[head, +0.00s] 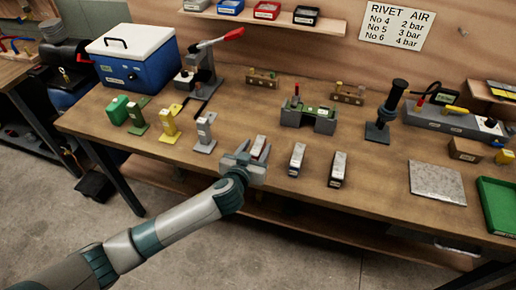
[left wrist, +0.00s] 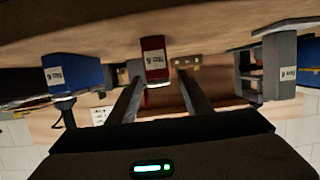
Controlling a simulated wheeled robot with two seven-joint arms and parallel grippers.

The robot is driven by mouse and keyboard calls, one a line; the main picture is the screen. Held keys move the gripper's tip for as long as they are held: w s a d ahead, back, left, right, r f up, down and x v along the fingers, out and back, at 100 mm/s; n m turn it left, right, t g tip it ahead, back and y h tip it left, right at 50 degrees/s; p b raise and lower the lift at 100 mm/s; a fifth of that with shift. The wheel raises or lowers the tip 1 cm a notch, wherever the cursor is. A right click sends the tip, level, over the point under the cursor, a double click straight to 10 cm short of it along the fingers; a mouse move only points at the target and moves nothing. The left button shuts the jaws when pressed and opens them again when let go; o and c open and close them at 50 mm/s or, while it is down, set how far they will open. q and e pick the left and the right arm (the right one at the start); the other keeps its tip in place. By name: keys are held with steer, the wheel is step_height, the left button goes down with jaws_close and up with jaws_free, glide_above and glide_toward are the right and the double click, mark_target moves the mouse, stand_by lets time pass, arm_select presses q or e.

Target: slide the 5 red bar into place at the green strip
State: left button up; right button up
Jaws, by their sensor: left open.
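My left gripper (head: 247,165) is open at the front edge of the bench, its fingers at a small block with a pale top, the red bar (head: 260,147). In the left wrist view the red bar (left wrist: 153,58) shows between and just beyond the two fingertips (left wrist: 156,84), with a white label whose number I cannot read. I cannot tell whether the fingers touch it. The green strip (head: 318,110) appears on a grey fixture (head: 292,117) farther back on the bench, which has a red-tipped upright. My right gripper is not in view.
Two similar blocks (head: 297,160) (head: 338,169) stand to the right of the red bar. A grey stand (head: 204,134) is to its left. A black upright tool (head: 386,110) stands right of the fixture. Bare wood lies between the red bar and the fixture.

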mark_target(259, 150)
arm_select(q)
steer(key=shift+w, duration=0.1)
stand_by(0.4)
jaws_close()
steer(key=shift+r, duration=0.2)
steer(key=shift+r+b, duration=0.3)
steer(key=shift+r, duration=0.2)
steer(key=r, duration=0.1)
steer(key=r+b, duration=0.1)
steer(key=d+r, duration=0.1)
steer(key=shift+s, duration=0.25)
steer(key=s+d+r+b, duration=0.3)
steer(key=s+d+r, duration=0.3)
steer(key=d, duration=0.2)
steer(key=shift+s+d+r, duration=0.15)
steer(key=shift+s+r, duration=0.15)
steer(key=shift+r, duration=0.1)
